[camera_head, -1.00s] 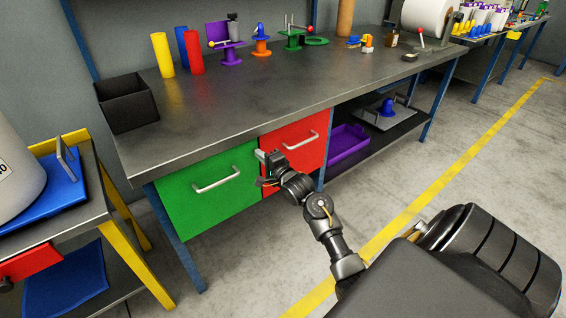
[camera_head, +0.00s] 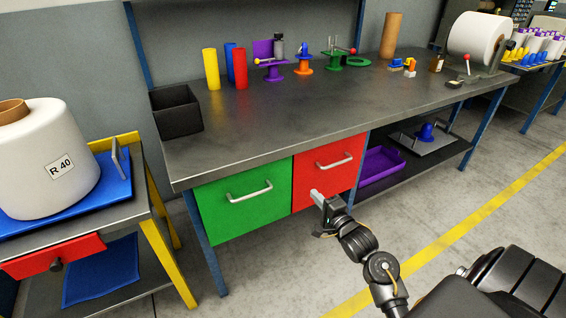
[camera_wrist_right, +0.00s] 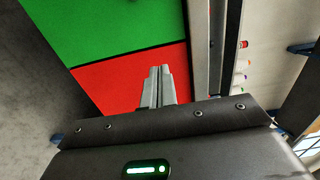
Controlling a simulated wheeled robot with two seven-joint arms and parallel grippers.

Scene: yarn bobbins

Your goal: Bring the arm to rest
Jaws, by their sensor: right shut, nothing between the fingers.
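My right gripper (camera_head: 316,196) is in front of the workbench, near the lower left part of the red drawer (camera_head: 338,176). Its two fingers lie together with nothing between them. In the right wrist view the shut fingers (camera_wrist_right: 157,86) show against the red drawer front (camera_wrist_right: 120,82), with the green drawer (camera_wrist_right: 100,25) beside it. I cannot tell whether the fingertips touch the drawer. Both drawers look shut. My left gripper does not show in any view.
The workbench top (camera_head: 300,115) carries yarn tubes, coloured stands and a black bin (camera_head: 176,112). A side table at left holds a large white bobbin (camera_head: 50,165) on a blue tray. A purple crate (camera_head: 378,165) lies on the lower shelf. Open floor (camera_head: 455,195) spreads at right.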

